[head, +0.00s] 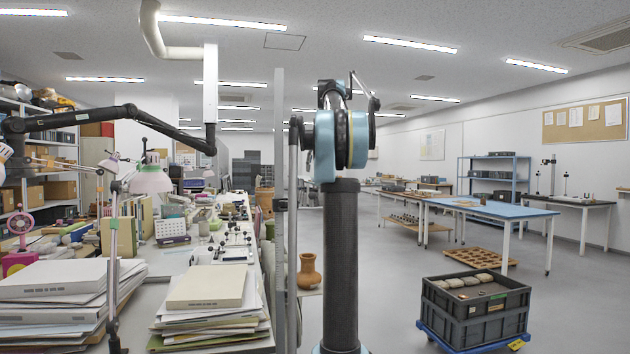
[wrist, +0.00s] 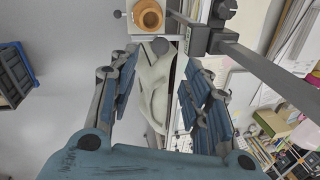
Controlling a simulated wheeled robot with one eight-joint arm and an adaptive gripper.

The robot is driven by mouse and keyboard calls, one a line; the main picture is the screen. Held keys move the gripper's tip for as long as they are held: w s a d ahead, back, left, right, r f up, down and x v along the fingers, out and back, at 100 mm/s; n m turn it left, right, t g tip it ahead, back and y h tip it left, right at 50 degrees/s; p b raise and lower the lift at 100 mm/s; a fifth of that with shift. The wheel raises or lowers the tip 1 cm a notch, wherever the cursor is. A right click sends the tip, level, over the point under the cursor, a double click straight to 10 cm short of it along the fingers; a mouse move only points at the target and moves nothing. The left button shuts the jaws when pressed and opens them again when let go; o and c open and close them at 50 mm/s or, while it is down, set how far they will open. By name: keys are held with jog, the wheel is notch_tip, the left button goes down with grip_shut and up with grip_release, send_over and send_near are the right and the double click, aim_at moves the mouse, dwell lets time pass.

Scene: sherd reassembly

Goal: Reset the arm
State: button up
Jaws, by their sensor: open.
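My gripper (wrist: 158,65) shows in the wrist view with its two blue-padded fingers spread apart. Nothing is held between them. A pale, folded-looking thing (wrist: 152,85) shows behind the gap between the fingers; I cannot tell what it is. In the head view my arm (head: 340,250) stands upright in the middle, with its blue-banded joint at the top. I cannot make out the gripper in the head view.
A cluttered desk with paper stacks (head: 205,288) lies left, beside a grey partition post (head: 279,200). A terracotta jar (head: 309,271) stands close behind my arm. A dark crate (head: 475,315) on a blue dolly and a blue-topped table (head: 490,207) stand right, with open floor between.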

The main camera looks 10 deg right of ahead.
jog(key=shift+d+r, duration=0.1)
jog(key=shift+r, duration=0.3)
jog(key=shift+s, duration=0.1)
